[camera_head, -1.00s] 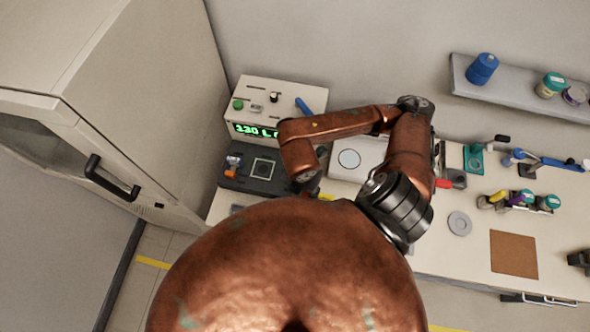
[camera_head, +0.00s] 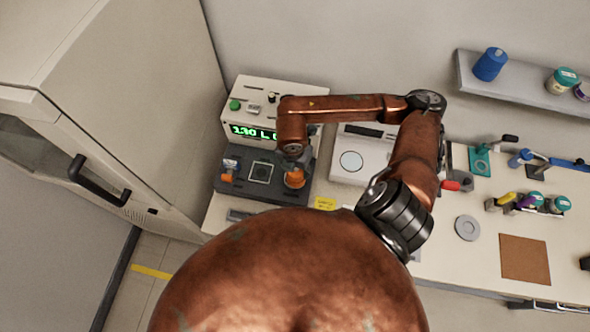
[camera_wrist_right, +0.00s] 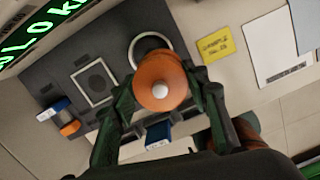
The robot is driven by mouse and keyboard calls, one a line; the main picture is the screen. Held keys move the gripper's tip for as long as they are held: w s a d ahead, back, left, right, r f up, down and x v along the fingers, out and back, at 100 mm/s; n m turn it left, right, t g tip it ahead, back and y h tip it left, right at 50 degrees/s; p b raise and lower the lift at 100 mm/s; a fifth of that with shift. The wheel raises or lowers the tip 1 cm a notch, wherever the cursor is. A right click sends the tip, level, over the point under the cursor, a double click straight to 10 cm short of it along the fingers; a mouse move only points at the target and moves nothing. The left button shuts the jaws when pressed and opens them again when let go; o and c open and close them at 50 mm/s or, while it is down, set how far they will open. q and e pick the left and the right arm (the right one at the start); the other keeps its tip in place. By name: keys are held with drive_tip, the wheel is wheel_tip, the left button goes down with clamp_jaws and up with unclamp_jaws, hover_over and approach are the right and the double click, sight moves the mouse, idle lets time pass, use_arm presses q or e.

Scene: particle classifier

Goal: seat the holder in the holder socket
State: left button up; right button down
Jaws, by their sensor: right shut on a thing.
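The orange round holder (camera_wrist_right: 160,80) with a white knob on top is between the fingers of my right gripper (camera_wrist_right: 160,95) in the wrist view. It also shows in the head view (camera_head: 294,181), over the right part of the dark block. My right gripper (camera_head: 297,160) is shut on it. A pale ring on the block, apparently the holder socket (camera_wrist_right: 147,38), shows just beyond the holder, which covers its near side. Whether the holder touches the block I cannot tell. My left gripper is not in view.
The dark block (camera_head: 260,195) also bears a pale square frame (camera_head: 261,172) and a blue-and-orange item (camera_head: 229,166) at its left. A control box (camera_head: 285,97) with a green display stands behind. A white scale (camera_head: 351,163) stands right. A yellow label (camera_head: 325,203) lies nearby.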

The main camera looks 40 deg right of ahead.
drive_tip(key=shift+w+d+f, duration=0.3)
drive_tip(key=shift+w+f, duration=0.25)
drive_tip(key=shift+f, duration=0.2)
drive_tip(key=shift+w+d+f, duration=0.3)
drive_tip(key=shift+w+f, duration=0.25)
drive_tip(key=shift+f, duration=0.15)
wheel_tip(320, 180, down, 3)
drive_tip(key=shift+r+p, duration=0.1)
drive_tip(key=shift+p, duration=0.5)
drive_tip(key=shift+f, duration=0.3)
drive_tip(key=c, duration=1.1)
unclamp_jaws()
